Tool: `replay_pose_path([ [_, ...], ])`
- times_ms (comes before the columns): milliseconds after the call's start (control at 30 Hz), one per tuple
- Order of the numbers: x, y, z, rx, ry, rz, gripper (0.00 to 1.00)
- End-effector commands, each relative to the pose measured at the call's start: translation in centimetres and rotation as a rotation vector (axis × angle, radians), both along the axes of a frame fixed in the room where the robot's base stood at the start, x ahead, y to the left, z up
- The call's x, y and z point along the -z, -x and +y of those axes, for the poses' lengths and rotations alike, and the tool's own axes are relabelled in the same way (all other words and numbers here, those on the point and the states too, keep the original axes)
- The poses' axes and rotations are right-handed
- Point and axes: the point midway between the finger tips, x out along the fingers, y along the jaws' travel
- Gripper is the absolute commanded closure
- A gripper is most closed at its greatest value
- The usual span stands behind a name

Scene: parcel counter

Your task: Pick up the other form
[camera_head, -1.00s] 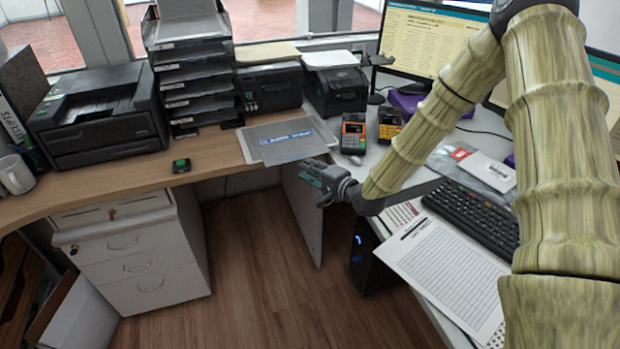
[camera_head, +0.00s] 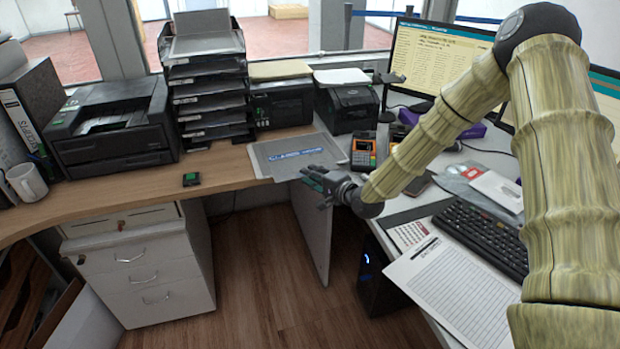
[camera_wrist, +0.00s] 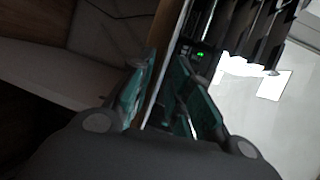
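A printed form with ruled lines (camera_head: 450,290) lies flat on the right-hand desk, partly cut off by the lower picture edge and my arm. A smaller sheet with a red-and-white grid (camera_head: 408,235) lies just beyond it. My gripper (camera_head: 318,182) hangs in the air near the inner desk edge, left of both sheets and in front of the grey mat. In the wrist view its two green-lined fingers (camera_wrist: 170,75) stand apart with nothing held between them. Neither sheet can be made out in the wrist view.
A grey mat (camera_head: 297,152) lies at the desk corner beside a card terminal (camera_head: 363,154). A keyboard (camera_head: 480,235) sits beyond the form. A drawer unit (camera_head: 140,265) stands at left. Stacked trays (camera_head: 210,100) and a printer (camera_head: 112,128) line the back. Open floor lies between the desks.

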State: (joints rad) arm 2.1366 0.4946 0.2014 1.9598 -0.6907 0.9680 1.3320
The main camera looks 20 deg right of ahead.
Motion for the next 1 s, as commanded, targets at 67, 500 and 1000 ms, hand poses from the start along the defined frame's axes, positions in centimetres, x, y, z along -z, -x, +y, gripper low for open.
replay_pose_path([
  [67, 0.0, 0.0, 0.0, 0.0, 0.0, 0.0, 0.8],
  [500, 0.0, 0.1, 0.0, 0.0, 0.0, 0.0, 1.0],
  [1000, -0.4, 3.5, -0.3, 0.0, -0.001, 0.003, 1.0],
])
